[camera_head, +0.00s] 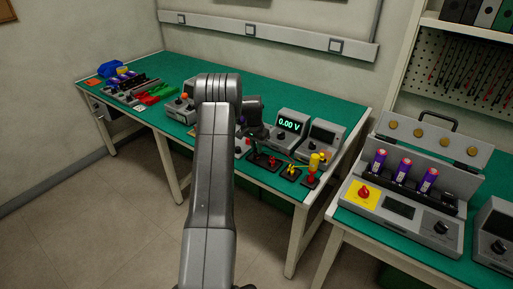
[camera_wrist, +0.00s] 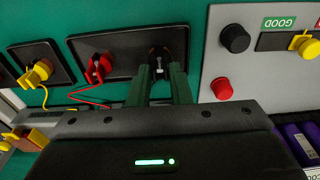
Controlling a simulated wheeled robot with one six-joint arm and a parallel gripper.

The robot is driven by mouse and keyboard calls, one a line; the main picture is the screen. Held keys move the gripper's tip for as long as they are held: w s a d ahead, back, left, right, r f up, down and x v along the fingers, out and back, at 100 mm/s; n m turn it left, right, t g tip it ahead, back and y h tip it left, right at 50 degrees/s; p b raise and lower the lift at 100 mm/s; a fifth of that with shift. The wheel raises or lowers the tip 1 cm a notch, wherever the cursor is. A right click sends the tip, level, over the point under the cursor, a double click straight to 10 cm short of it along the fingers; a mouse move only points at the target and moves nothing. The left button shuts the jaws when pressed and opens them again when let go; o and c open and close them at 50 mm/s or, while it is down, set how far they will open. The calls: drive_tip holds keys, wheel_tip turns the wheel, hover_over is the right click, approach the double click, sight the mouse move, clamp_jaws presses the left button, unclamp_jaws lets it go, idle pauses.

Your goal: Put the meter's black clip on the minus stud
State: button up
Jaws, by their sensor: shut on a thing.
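In the wrist view my gripper (camera_wrist: 165,72) has its green fingers pointed down at one end of a black base plate (camera_wrist: 125,52). The fingers are shut on a dark piece (camera_wrist: 157,52), which I take to be the black clip; it is hard to make out against the plate. A small pale metal part shows between the fingertips; I cannot tell if it is the stud or part of the clip. A red clip (camera_wrist: 98,68) sits at the plate's other end, with a red wire. In the head view the meter (camera_head: 289,125) reads 0.00 V, and my arm partly hides the gripper.
In the wrist view, a yellow clip (camera_wrist: 36,72) sits on another black plate at left. A grey device with a black knob (camera_wrist: 235,38) and red knob (camera_wrist: 221,88) is close at right. A battery case (camera_head: 405,195) stands on the right bench.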

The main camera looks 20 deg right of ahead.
drive_tip(key=shift+f+b, duration=0.25)
drive_tip(key=shift+b, duration=0.05)
drive_tip(key=o, duration=0.9)
drive_tip(key=shift+r, duration=0.1)
drive_tip(key=shift+r+p, duration=1.25)
drive_tip(key=shift+r, duration=1.7)
drive_tip(key=shift+c, duration=0.3)
